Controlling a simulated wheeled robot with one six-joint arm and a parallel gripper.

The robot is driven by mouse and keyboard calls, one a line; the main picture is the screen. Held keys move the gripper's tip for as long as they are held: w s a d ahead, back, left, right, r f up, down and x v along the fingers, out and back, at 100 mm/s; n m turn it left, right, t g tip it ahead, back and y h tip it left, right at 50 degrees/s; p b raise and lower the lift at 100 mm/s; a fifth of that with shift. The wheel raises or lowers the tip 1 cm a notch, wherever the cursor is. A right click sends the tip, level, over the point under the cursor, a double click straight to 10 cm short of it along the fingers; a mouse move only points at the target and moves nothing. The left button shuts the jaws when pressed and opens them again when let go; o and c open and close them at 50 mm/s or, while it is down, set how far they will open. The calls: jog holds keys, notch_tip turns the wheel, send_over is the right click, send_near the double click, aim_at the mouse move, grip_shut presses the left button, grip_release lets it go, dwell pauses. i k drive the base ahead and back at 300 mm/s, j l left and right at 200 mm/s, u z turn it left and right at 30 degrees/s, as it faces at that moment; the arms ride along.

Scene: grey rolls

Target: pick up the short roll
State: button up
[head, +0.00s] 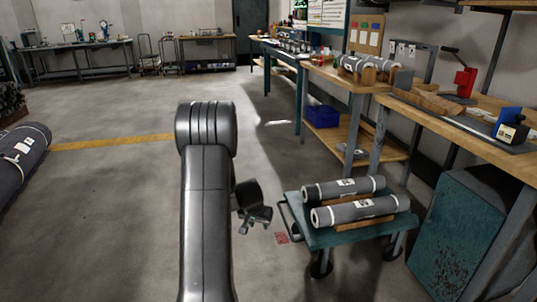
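Two grey rolls with white bands and labels lie side by side on the teal cart (317,238). The rear roll (328,190) looks somewhat shorter than the front roll (375,209), though the front one is also nearer. Both rest on wooden supports. My gripper (256,214) is left of the cart, apart from both rolls, and nothing shows in it. It is small, dark and partly behind my arm, so its opening is unclear.
More grey rolls (352,65) lie on the wooden bench along the right. A teal cabinet (465,235) stands right of the cart. A blue bin (322,116) sits on a lower shelf. Large dark rolls (20,155) lie at the far left. The middle floor is clear.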

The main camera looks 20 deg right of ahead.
aim_at(318, 192)
jog(key=i+z, duration=0.1)
jog(key=i, duration=0.4)
jog(key=i+j, duration=0.2)
jog(key=i, duration=0.3)
jog(key=i+j+z, duration=0.15)
jog(key=i, duration=0.35)
jog(key=i+l+z, duration=0.1)
jog(key=i+z, duration=0.2)
jog(key=z, duration=0.15)
jog(key=i+z, duration=0.3)
jog(key=z, duration=0.15)
jog(key=i+j+z, duration=0.1)
jog(key=i+z, duration=0.35)
jog(key=i+j+z, duration=0.15)
jog(key=z, duration=0.3)
